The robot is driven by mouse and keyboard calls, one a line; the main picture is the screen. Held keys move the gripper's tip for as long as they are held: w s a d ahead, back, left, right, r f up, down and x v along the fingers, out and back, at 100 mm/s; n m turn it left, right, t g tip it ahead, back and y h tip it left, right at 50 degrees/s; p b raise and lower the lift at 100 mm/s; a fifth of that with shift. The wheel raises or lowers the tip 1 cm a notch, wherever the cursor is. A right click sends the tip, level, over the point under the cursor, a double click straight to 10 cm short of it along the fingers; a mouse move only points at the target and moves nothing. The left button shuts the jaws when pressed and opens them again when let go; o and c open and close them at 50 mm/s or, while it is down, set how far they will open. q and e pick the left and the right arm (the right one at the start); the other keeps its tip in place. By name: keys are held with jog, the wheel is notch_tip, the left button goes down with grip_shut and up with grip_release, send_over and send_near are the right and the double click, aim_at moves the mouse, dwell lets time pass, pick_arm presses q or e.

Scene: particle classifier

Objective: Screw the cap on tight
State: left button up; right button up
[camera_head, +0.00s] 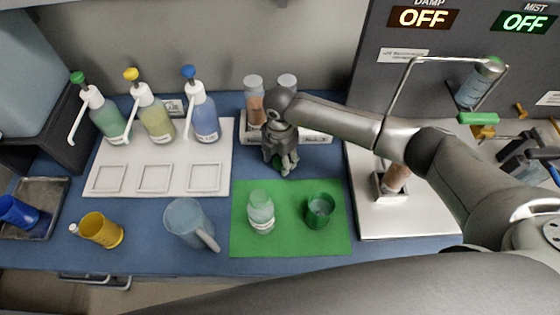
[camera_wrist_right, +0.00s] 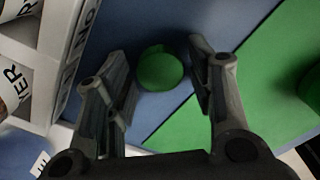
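A small round green cap (camera_wrist_right: 158,70) lies over the blue bench top, between the fingers of my right gripper (camera_wrist_right: 163,58). The fingers are spread, with a gap on the right side of the cap; the left finger is close to it. In the head view my right gripper (camera_head: 281,167) points down just behind the green mat (camera_head: 290,247) and mostly hides the cap. A clear bottle (camera_head: 261,214) stands upright on the mat's left half, with no green cap seen on it. A green cup (camera_head: 320,210) stands to its right. My left gripper is not in view.
A white rack (camera_head: 316,137) with capped jars is close behind my right gripper. Several pump bottles stand on a white tray (camera_head: 213,170) at left. A clear jug (camera_head: 188,223) and yellow cup (camera_head: 101,230) stand in front. A grey machine (camera_head: 408,225) is at right.

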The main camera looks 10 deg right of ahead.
aim_at(280, 161)
jog(key=c, duration=0.4)
jog(key=shift+o, duration=0.2)
jog(key=shift+r, duration=0.1)
jog(key=shift+r+p, duration=0.35)
notch_tip(280, 161, up, 3)
jog(key=shift+p, duration=1.2)
jog(key=s+a+r+p, duration=0.1)
jog(key=s+r+p, duration=0.8)
jog(key=s+p, duration=0.3)
jog(key=shift+s, duration=0.95)
jog(key=shift+a+r, duration=0.1)
